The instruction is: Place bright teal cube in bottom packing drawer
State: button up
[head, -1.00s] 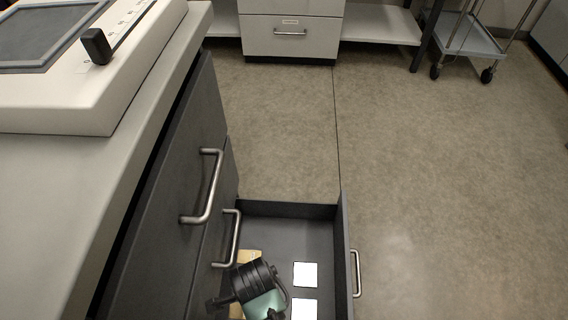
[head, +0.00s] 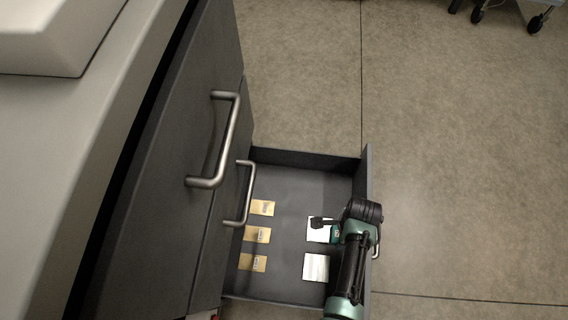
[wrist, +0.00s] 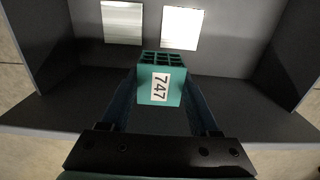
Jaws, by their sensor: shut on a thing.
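The bright teal cube (wrist: 162,86) has a lattice top and a white label reading 747. It sits between the two fingers of my gripper (wrist: 163,98), which is shut on it. In the head view my gripper (head: 327,228) is over the front side of the open bottom drawer (head: 305,157), close to its front panel. The cube is mostly hidden there by the gripper and arm. The wrist view shows it above or near the drawer floor (wrist: 230,58); its exact height I cannot tell.
Two white squares (head: 316,267) lie on the drawer floor near the front panel. Tan labelled cards (head: 257,234) lie along the cabinet side. The middle of the drawer floor is clear. A closed upper drawer with a bar handle (head: 228,138) and a countertop (head: 60,130) are at left.

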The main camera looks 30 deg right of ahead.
jog(key=w+a+b, duration=0.6)
jog(key=w+a, duration=0.3)
jog(key=a, duration=0.5)
jog(key=f+b, duration=0.2)
jog(key=f, duration=0.2)
jog(key=f+b, duration=0.3)
jog(key=f, duration=0.1)
jog(key=f+b, duration=0.2)
jog(key=f, duration=0.2)
jog(key=shift+w+a+f+b, duration=0.1)
jog(key=shift+w+b, duration=0.2)
jog(key=o, duration=1.4)
jog(key=shift+c, duration=0.2)
notch_tip(320, 180, up, 12)
jog(key=p, duration=0.8)
